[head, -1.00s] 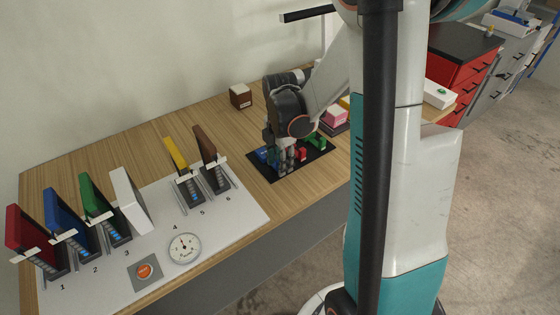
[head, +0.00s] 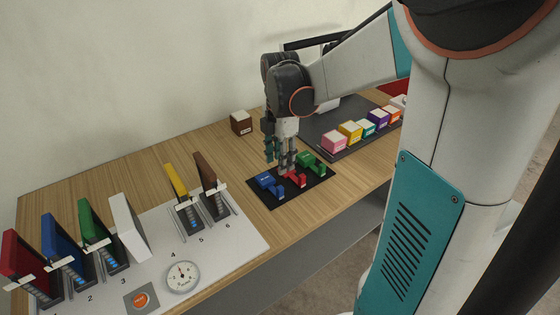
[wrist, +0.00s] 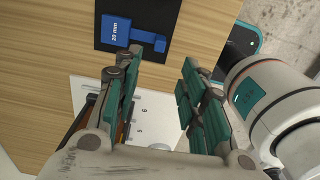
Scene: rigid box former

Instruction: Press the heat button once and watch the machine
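An orange-red round button (head: 140,299) sits on a grey square plate at the front left of the table; its lettering is too small to read. Just right of and behind it is a round white dial (head: 182,276) with a needle. My gripper (head: 279,164) hangs fingers down over a black mat with blue, red and green pieces, well to the right of the button. In the wrist view my gripper (wrist: 156,88) has its fingers wide apart with nothing between them. The button cannot be made out in the wrist view.
Numbered slots on a white sheet (head: 236,238) hold upright coloured boards, including a red one (head: 22,262) and a brown one (head: 205,172). A brown box (head: 241,123) stands behind. Coloured boxes line a dark tray (head: 318,145) at right. A blue piece (wrist: 117,31) shows in the wrist view.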

